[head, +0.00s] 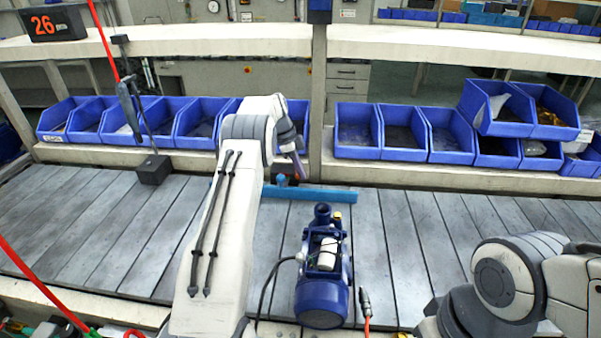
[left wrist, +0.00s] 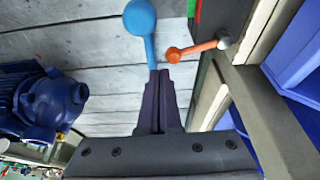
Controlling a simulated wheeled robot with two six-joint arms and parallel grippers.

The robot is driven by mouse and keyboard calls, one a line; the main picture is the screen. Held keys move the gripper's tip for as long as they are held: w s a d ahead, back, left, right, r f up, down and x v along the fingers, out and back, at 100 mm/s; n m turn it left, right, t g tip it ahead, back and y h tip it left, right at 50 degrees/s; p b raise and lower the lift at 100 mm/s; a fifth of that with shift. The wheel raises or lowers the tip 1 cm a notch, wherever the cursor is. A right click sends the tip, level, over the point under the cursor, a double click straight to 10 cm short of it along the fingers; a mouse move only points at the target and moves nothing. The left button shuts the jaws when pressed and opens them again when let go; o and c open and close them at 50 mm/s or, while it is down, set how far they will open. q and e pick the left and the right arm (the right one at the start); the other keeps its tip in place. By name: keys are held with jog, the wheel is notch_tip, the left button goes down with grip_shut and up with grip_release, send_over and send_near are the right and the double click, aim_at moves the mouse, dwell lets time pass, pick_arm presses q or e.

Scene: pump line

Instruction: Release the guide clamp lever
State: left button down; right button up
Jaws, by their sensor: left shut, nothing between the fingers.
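The guide is a light blue bar (head: 325,194) lying across the belt behind the pump, partly hidden by my left arm. A blue ball-ended lever (left wrist: 141,20) shows in the left wrist view, its stem running down to my fingertips; a small blue knob (head: 281,181) shows by the guide in the head view. An orange ball-ended rod (left wrist: 196,49) sits just right of the stem. I cannot tell for certain which is the clamp lever. My left gripper (head: 299,168) is shut and empty; its fingertips (left wrist: 158,78) are at the stem's lower end, contact unclear. My right gripper is out of view.
The blue pump (head: 322,285) stands on the belt (head: 385,245) near the front, with a cable beside it. Blue bins (head: 357,130) line the back ledge. A dark block with a post (head: 153,169) stands on the left. The belt's left side is largely clear.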

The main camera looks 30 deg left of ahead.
pick_arm(q)
jog(key=shift+r, duration=0.1)
jog(key=p+v, duration=0.8)
jog(key=v, duration=0.2)
jog(key=shift+s, duration=0.1)
dwell(0.5)
